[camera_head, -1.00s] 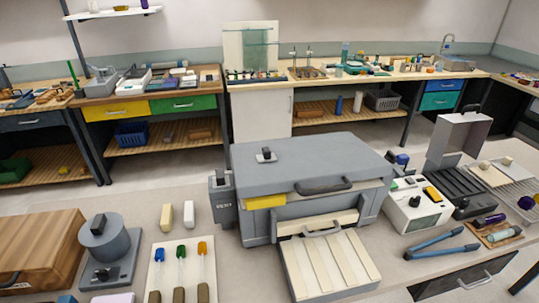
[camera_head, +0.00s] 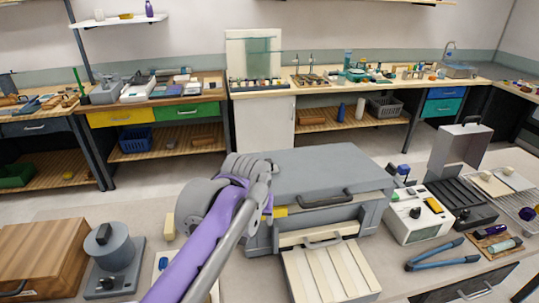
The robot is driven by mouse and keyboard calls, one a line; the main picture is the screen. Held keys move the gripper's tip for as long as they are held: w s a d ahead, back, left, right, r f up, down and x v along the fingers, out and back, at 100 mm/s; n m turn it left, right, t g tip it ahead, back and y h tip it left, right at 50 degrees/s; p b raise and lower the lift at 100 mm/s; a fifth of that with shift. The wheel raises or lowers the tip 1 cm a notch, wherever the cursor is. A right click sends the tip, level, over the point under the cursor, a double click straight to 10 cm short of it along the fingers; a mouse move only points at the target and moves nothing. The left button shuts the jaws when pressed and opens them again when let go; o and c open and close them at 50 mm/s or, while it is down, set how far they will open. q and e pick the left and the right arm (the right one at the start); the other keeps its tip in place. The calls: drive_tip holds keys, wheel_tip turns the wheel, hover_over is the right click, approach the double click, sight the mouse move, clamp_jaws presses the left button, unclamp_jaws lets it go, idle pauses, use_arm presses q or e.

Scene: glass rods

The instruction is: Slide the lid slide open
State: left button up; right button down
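The large grey box-shaped unit (camera_head: 330,170) stands on the bench with its broad lid closed. A dark handle (camera_head: 327,199) is on its front edge. In the earlier frame a small dark knob on a pale plate sits on its top, and a grey box marked VENT is at its left side; my arm now hides both. I cannot tell which part is the lid slide. My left arm reaches over the unit's left end. Its gripper (camera_head: 268,210) is mostly hidden behind the wrist, near the yellow patch (camera_head: 280,212). My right gripper is out of view.
A slatted cream tray (camera_head: 325,272) juts from the unit's front. A white device (camera_head: 417,215) and blue tongs (camera_head: 436,256) lie to the right. A grey round device (camera_head: 108,250) and a wooden box (camera_head: 40,258) stand to the left.

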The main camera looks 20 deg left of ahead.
sight(269, 161)
use_arm(q)
drive_tip(key=w+a+r+n+y+p, duration=0.1)
drive_tip(key=w+r+n, duration=0.1)
drive_tip(key=w+r, duration=0.55)
drive_tip(key=w+a+r+n+p, duration=0.1)
drive_tip(key=w+r, duration=0.4)
drive_tip(key=w, duration=0.5)
drive_tip(key=shift+g, duration=0.4)
drive_tip(key=b+x, duration=0.1)
drive_tip(key=x, duration=0.8)
drive_tip(key=shift+a, duration=0.2)
drive_tip(key=shift+w+a+f, duration=0.1)
drive_tip(key=shift+w+f, duration=0.2)
drive_tip(key=shift+f, duration=0.3)
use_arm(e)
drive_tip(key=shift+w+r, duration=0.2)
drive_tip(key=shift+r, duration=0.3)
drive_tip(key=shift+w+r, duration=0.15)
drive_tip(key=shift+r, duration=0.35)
use_arm(q)
clamp_jaws()
